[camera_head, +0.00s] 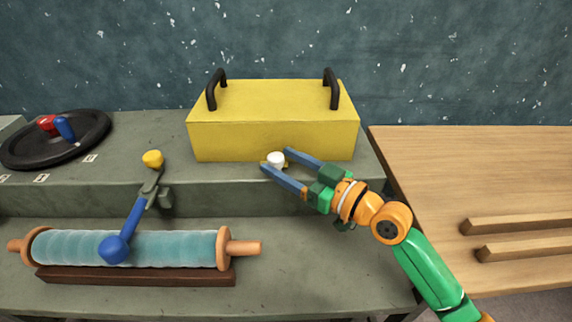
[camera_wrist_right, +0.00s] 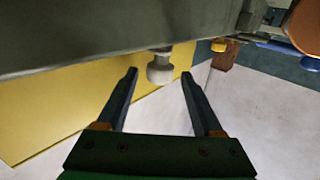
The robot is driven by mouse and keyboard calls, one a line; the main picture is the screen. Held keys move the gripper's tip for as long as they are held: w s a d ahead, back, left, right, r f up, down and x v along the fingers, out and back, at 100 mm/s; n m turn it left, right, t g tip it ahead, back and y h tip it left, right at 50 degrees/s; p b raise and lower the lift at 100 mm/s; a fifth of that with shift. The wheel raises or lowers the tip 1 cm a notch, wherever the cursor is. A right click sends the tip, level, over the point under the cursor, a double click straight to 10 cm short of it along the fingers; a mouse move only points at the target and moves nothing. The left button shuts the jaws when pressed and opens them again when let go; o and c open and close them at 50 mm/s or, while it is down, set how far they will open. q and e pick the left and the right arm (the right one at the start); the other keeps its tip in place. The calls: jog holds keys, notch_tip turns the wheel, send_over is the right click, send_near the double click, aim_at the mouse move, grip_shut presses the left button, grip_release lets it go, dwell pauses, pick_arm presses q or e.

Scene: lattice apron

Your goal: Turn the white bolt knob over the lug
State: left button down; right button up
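The white bolt knob (camera_head: 276,159) is small and round, at the front of the yellow box's lower edge in the head view. It also shows in the right wrist view (camera_wrist_right: 160,72), on a short pale stem. My right gripper (camera_head: 279,164) reaches in from the right with its fingers apart, one on each side of the knob. In the right wrist view the fingertips (camera_wrist_right: 159,76) stand open with gaps on both sides of the knob. I cannot make out the lug clearly. My left gripper is not in view.
The yellow box (camera_head: 270,127) has two black handles. A blue-handled lever (camera_head: 132,216) stands left, near a yellow knob (camera_head: 153,159). A teal roller (camera_head: 170,248) lies in front. A black disc (camera_head: 90,128) is far left. A wooden table (camera_head: 450,170) is right.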

jog(key=shift+s+d+f, duration=0.1)
jog(key=shift+s+d, duration=0.1)
jog(key=shift+d, duration=0.05)
jog(key=b+v, duration=0.1)
jog(key=v, duration=0.5)
jog(key=shift+b, duration=0.4)
jog(key=shift+s+d, duration=0.1)
jog(key=shift+s, duration=0.05)
